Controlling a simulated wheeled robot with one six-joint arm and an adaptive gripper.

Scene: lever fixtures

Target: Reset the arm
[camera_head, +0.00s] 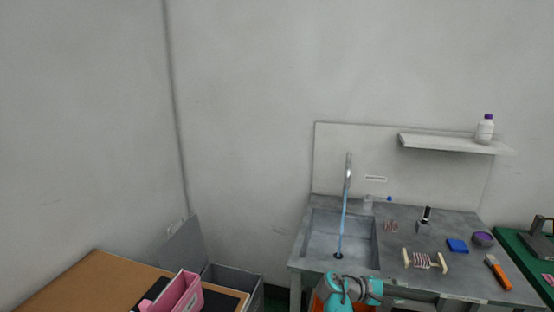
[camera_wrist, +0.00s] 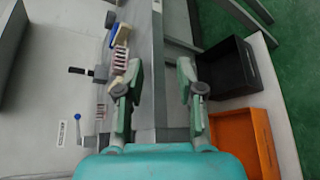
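My gripper (camera_wrist: 160,90) is open and empty in the wrist view, its two grey-green fingers well apart on either side of the counter's edge strip. A tall faucet (camera_head: 348,172) stands over the sink (camera_head: 318,240), with a bluish stream running down to the drain. A small lever with a blue knob (camera_head: 389,198) is right of the faucet; its blue tip also shows in the wrist view (camera_wrist: 77,117).
A shelf (camera_head: 448,143) bears a bottle (camera_head: 485,129). Black (camera_wrist: 228,73) and orange (camera_wrist: 240,140) bins lie beyond the counter edge.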

